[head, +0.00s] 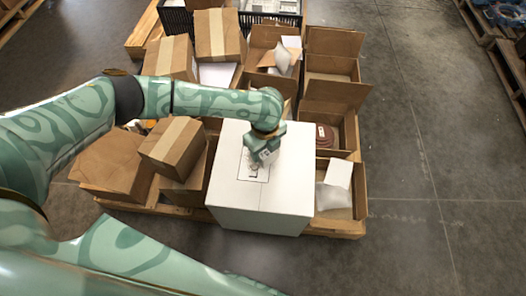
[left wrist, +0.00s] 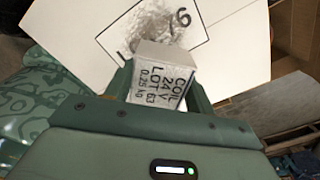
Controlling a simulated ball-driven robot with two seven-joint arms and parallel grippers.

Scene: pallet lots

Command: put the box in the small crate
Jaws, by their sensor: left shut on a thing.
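I cannot tell whether the small box touches the carton. A black crate (head: 270,17) with pale contents stands at the back of the pallet; I cannot tell whether it is the small crate. My right gripper is not in view.
Brown cartons, closed (head: 172,147) and open (head: 333,70), crowd the pallet (head: 150,208). Pale shredded filler (left wrist: 158,25) lies beyond the small box, by the outlined mark on the white surface. Bare floor (head: 420,150) is to the right, with other pallets (head: 510,65) at the far right.

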